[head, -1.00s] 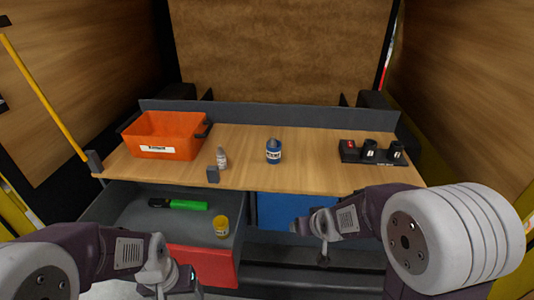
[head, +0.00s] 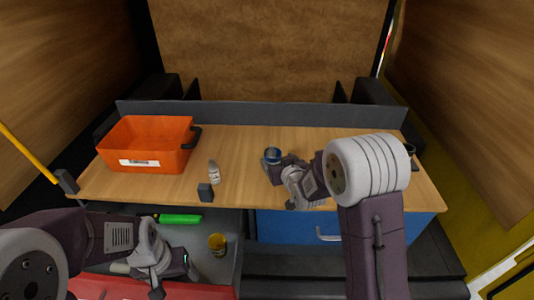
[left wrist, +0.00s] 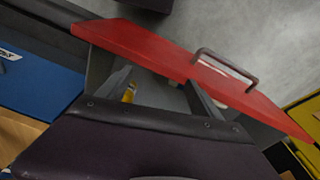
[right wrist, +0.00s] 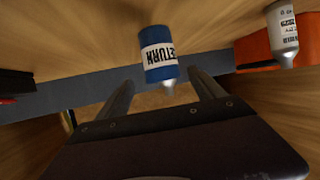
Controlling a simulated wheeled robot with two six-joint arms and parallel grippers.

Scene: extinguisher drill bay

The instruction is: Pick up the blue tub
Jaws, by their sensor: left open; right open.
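The blue tub (head: 273,155) stands on the wooden bench, partly hidden by my right gripper. My right gripper (head: 270,168) is open at the tub's near side. Its two fingers (right wrist: 163,88) are apart, with the tub beyond and between them; contact cannot be told. My left gripper (head: 178,272) is open and empty over the open red-fronted drawer; its spread fingers also show in the left wrist view (left wrist: 158,90).
An orange bin (head: 150,168) stands at the bench's left. A white bottle (head: 214,173) and a small dark block (head: 205,192) stand left of the tub. A yellow tub (head: 217,243) and a green-handled tool (head: 180,219) lie in the open drawer. A blue drawer (head: 280,226) is beneath the bench.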

